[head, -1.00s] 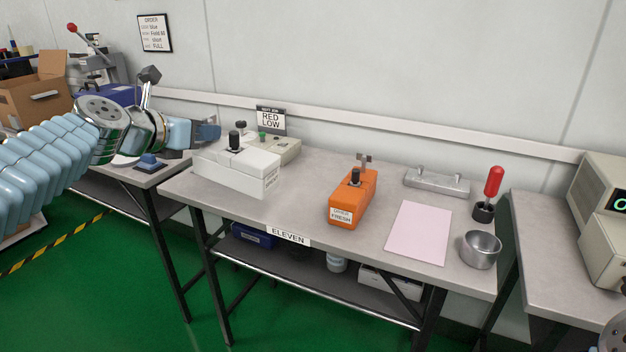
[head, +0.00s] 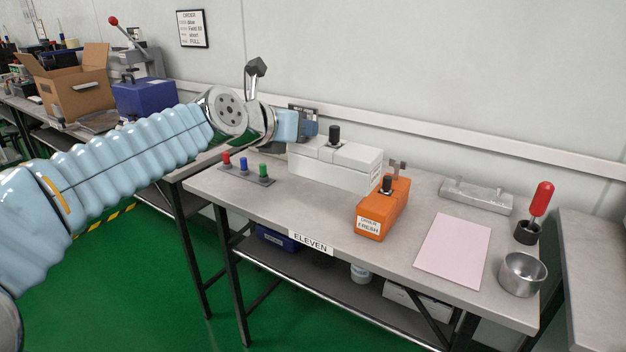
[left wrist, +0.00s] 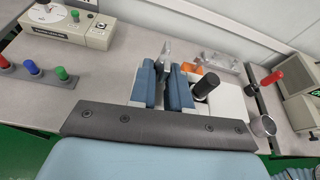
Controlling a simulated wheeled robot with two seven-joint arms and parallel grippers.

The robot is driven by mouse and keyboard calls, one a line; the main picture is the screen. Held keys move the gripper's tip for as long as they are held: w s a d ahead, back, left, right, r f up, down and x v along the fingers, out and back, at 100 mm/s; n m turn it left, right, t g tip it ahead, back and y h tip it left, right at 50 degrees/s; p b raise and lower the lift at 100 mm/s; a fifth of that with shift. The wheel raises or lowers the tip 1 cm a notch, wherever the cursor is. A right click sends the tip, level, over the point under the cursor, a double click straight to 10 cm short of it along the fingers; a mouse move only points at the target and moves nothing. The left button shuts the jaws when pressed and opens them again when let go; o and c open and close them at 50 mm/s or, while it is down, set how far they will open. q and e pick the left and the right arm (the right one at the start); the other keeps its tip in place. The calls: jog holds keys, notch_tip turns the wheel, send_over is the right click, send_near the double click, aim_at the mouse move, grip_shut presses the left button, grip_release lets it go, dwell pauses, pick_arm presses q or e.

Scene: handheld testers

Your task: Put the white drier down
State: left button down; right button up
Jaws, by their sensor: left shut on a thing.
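The white drier (head: 335,168), a long white box with a black knob, is at the back middle of the table marked ELEVEN. It also shows in the left wrist view (left wrist: 230,105), partly hidden by the fingers. My left gripper (head: 311,128) is at its left end, shut on it. In the left wrist view, a thin metal tab stands between the blue fingers (left wrist: 165,78). I cannot tell whether the drier's underside touches the table. The orange drier (head: 378,211), labelled FRESH, stands just in front and to the right. My right gripper is not in view.
A strip with red, blue and green pegs (head: 247,181) lies left. A grey tester with a dial (left wrist: 70,28) shows in the left wrist view. A pink sheet (head: 453,251), metal bar (head: 476,195), red-handled tool (head: 541,200) and metal cup (head: 521,275) occupy the right.

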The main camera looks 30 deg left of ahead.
pick_arm(q)
jog(key=w+a+f+b, duration=0.2)
jog(key=w+f, duration=0.1)
jog(key=f, duration=0.1)
jog(key=w+a+f+b, duration=0.2)
jog(key=w+f+b, duration=0.1)
jog(key=w+f, duration=0.1)
jog(key=w+a+f+b, duration=0.2)
jog(key=w+f, duration=0.1)
jog(key=f, duration=0.1)
jog(key=shift+w+a+f, duration=0.25)
jog(key=shift+r, duration=0.15)
jog(key=c, duration=1.1)
grip_release()
jog(key=shift+f, duration=0.2)
jog(key=shift+r, duration=0.2)
jog(key=v, duration=1.2)
jog(key=shift+d+f+p, duration=0.1)
jog(key=shift+f+p, duration=0.05)
jog(key=shift+p, duration=0.15)
